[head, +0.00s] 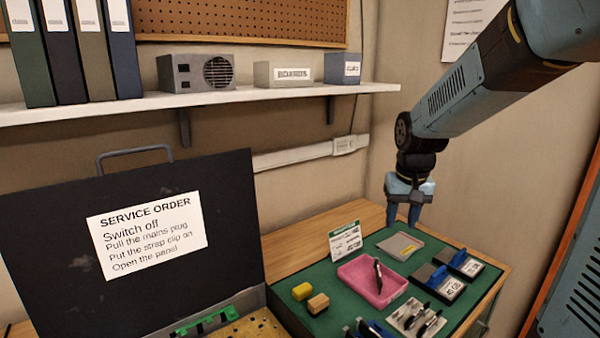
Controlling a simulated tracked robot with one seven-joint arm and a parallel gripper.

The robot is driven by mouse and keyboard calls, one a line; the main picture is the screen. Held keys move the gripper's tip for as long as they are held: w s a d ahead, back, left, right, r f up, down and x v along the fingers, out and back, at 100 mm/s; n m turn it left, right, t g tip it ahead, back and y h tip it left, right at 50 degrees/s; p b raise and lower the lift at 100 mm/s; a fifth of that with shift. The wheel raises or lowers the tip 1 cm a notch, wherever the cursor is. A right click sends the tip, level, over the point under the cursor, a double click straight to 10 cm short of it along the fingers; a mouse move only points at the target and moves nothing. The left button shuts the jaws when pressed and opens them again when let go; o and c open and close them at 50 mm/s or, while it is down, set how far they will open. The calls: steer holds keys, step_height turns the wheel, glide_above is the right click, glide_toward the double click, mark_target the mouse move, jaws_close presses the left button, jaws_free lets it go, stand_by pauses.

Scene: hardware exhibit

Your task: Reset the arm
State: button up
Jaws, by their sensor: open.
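My gripper (404,214) hangs from my blue-grey arm at the right of the head view. Its fingers point down, open, with nothing seen between them. I cannot tell the exact height of the fingertips over the mat.
A black panel (135,245) with a service order stands left. A shelf (300,92) runs along the wall.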

steer(key=s+r+t, duration=0.1)
steer(key=s+r, duration=0.3)
steer(key=s, duration=0.5)
steer(key=s+r+n+t, duration=0.1)
steer(key=s+r, duration=0.3)
steer(key=s, duration=0.5)
steer(key=shift+t, duration=0.8)
